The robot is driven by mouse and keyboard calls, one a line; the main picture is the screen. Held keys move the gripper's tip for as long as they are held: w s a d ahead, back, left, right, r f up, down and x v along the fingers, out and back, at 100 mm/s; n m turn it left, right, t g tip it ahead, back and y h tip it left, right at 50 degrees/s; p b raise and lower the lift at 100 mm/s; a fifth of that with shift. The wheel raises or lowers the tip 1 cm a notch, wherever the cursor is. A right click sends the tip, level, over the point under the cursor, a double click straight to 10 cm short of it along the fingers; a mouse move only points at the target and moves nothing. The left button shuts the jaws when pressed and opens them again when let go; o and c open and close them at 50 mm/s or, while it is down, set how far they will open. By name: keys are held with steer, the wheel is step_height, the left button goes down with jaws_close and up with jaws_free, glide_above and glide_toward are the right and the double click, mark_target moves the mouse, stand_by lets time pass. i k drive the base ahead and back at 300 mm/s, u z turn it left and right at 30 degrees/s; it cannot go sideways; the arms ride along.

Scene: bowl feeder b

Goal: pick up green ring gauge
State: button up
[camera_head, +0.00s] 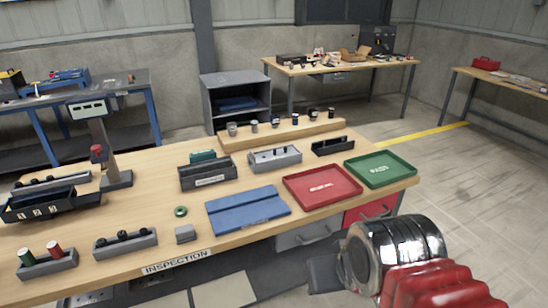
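The green ring gauge (181,211) is a small ring lying flat on the wooden inspection bench. It sits left of the blue folded mat (245,209) and behind a small grey block (186,233). It is in clear view with nothing touching it. A chrome and red part of my arm shows at the lower right, in front of the bench. A dark piece (325,274) at its left end may belong to my gripper. No fingertips can be made out, and the ring gauge is well away to the left.
A red tray (321,187) and a green PASS tray (381,169) stand on the right of the bench. Grey holders with plugs (126,243) and (47,263) stand at the front left. Bare wood surrounds the ring.

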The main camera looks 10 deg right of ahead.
mark_target(180, 211)
steer(key=k, duration=0.65)
steer(key=u, duration=0.3)
steer(key=i, duration=1.1)
steer(key=u, duration=0.8)
steer(key=i, duration=0.5)
steer(key=u, duration=0.7)
steer(key=i, duration=0.5)
steer(key=u, duration=0.3)
